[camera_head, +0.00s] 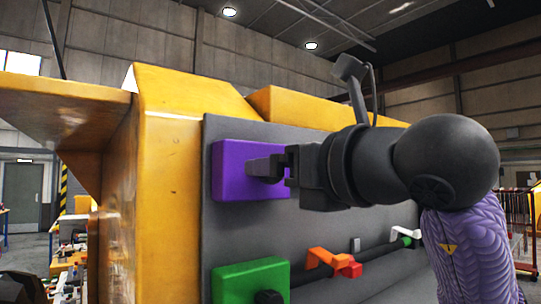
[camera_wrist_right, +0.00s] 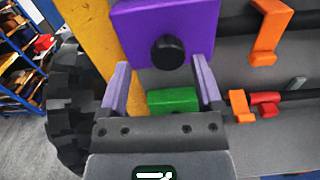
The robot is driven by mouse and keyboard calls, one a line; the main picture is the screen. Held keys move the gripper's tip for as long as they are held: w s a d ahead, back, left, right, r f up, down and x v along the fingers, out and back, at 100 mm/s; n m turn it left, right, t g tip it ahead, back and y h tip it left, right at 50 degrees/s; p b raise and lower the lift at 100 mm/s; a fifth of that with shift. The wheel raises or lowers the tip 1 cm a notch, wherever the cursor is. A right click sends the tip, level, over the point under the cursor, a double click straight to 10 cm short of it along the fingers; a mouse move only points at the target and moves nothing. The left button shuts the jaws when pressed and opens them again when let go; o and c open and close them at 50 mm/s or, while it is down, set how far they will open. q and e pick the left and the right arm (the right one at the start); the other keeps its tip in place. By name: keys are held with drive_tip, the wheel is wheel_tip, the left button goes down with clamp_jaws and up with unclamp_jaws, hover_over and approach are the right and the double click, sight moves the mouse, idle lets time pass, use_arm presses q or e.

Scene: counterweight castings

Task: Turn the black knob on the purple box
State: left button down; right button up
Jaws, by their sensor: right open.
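The purple box (camera_head: 230,175) is fixed to a grey panel in the head view, and it also shows at the top of the right wrist view (camera_wrist_right: 140,22). Its round black knob (camera_wrist_right: 167,52) faces me in the wrist view; in the head view my gripper hides it. My right gripper (camera_head: 270,168) is in front of the box, coming in from the right. In the wrist view its two fingers (camera_wrist_right: 161,62) are open and spread, with the knob between them near the tips. I cannot tell whether they touch it. My left gripper is not in view.
Below the purple box is a green box (camera_head: 245,282) with a black knob (camera_head: 268,297). Orange handles (camera_head: 318,257) and a white handle (camera_head: 403,236) stick out of the grey panel (camera_head: 300,222). The yellow machine body (camera_head: 170,180) surrounds the panel. A black tyre (camera_wrist_right: 75,95) stands at left.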

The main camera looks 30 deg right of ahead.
drive_tip(key=w, duration=0.1)
drive_tip(key=w+d, duration=0.1)
drive_tip(key=w, duration=0.1)
drive_tip(key=shift+w+f+p, duration=0.1)
drive_tip(key=shift+w+p, duration=0.05)
drive_tip(key=shift+p, duration=0.2)
drive_tip(key=shift+w+a, duration=0.1)
drive_tip(key=shift+w, duration=0.05)
drive_tip(key=shift+s+a, duration=0.25)
drive_tip(key=shift+w+d, duration=0.15)
drive_tip(key=shift+d, duration=0.05)
drive_tip(key=c, duration=0.6)
clamp_jaws()
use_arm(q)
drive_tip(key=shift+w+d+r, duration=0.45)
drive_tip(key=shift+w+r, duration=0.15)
